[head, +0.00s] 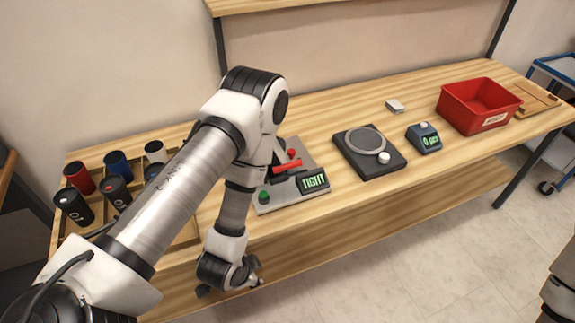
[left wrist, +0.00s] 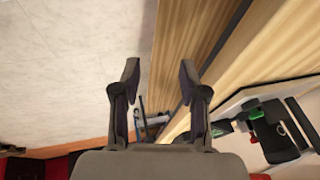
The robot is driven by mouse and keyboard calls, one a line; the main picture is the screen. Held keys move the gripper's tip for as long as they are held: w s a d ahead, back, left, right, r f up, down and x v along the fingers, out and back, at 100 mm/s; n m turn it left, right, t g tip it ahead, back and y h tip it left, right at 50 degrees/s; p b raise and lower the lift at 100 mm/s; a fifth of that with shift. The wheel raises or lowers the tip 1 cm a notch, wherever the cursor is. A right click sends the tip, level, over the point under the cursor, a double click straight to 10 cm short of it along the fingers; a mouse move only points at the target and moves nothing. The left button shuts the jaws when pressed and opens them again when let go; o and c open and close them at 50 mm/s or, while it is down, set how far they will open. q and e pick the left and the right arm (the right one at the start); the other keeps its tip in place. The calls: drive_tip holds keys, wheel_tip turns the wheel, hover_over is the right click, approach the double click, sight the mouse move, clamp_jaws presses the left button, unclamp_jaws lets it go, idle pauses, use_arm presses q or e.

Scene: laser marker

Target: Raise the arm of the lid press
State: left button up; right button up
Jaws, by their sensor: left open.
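The lid press (head: 290,189) stands on the bench, a grey base with a red handle (head: 288,167), a red knob, a green button and a display reading "TIGHT". Its red handle lies low and nearly level; my left arm hides its left part. My left gripper (head: 232,286) hangs in front of the bench's front edge, nearer than the press and apart from it. In the left wrist view, its two fingers (left wrist: 160,82) are spread with nothing between them, and part of the press (left wrist: 272,128) shows at the right. My right gripper is not seen.
Left of the press, a wooden rack (head: 94,158) holds several coloured cups. To the right are a dark round-plate device (head: 369,165), a small blue display unit (head: 430,146), a white block (head: 395,106) and a red bin (head: 458,110). Open floor lies before the bench.

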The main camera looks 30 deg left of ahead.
use_arm(q)
drive_tip(key=w+r+m+t+b, duration=0.4)
drive_tip(key=w+r+m+t, duration=0.25)
drive_tip(key=w, duration=0.45)
drive_tip(key=m+t+y+b, duration=0.1)
drive_tip(key=m+t+b, duration=0.1)
drive_tip(key=t+b, duration=0.35)
approach(289, 166)
drive_tip(key=w+f, duration=0.1)
drive_tip(key=w, duration=0.3)
drive_tip(key=shift+w+a+b, duration=0.2)
drive_tip(key=shift+w+b, duration=0.35)
drive_tip(key=shift+b, duration=0.05)
drive_tip(key=shift+w+a+b, duration=0.2)
drive_tip(key=shift+w+b, duration=0.3)
drive_tip(key=shift+b, duration=0.05)
drive_tip(key=w, duration=0.3)
drive_tip(key=w+p, duration=0.1)
drive_tip(key=shift+w+a+f, duration=0.15)
drive_tip(key=shift+w+f, duration=0.05)
drive_tip(key=shift+f, duration=0.15)
clamp_jaws()
